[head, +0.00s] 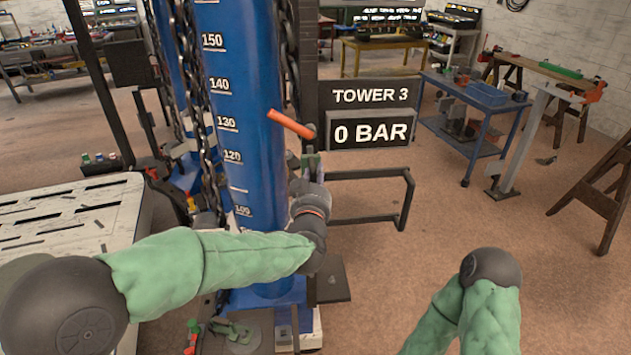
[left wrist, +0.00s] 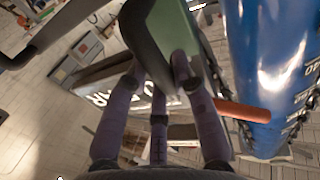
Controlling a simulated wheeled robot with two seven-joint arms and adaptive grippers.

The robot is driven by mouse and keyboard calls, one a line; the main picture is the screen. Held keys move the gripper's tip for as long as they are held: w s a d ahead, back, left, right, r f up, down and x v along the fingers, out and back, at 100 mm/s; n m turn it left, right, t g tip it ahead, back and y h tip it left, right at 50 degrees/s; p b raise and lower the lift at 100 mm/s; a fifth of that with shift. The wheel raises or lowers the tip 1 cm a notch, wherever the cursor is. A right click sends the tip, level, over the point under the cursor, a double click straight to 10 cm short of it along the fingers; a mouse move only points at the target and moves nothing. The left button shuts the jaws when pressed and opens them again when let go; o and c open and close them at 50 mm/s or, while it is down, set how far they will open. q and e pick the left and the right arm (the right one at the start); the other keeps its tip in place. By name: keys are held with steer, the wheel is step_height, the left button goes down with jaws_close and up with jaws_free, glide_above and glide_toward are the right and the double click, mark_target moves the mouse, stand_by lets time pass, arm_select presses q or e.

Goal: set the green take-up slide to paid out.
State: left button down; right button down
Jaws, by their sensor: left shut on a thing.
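The green take-up slide (head: 314,160) is a small green piece at the right side of the blue tower, just below the orange lever. In the left wrist view it is a larger green block with a dark edge (left wrist: 176,30), reaching up and away from the fingers. My left gripper (head: 307,174) is shut on it, and its fingers (left wrist: 162,78) lie against its near end. In the head view the gripper's own wrist hides much of the slide and the fingers. Its position marks cannot be made out. My right arm shows at the lower right, but its gripper is out of view.
The blue tower (head: 245,75) carries a white number scale, with dark chains (head: 205,130) beside it. An orange lever (head: 290,123) sticks out above my gripper. A panel (head: 370,115) reads TOWER 3, 0 BAR. A black rail (head: 407,195) juts right. Open floor lies beyond.

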arm_select(q)
steer(key=shift+r+p, duration=0.35)
steer(key=shift+r, duration=0.65)
steer(key=shift+w+r, duration=0.1)
steer(key=c, duration=1)
jaws_free()
steer(key=shift+f, duration=0.25)
steer(key=s+a, duration=0.1)
steer(key=s, duration=1.1)
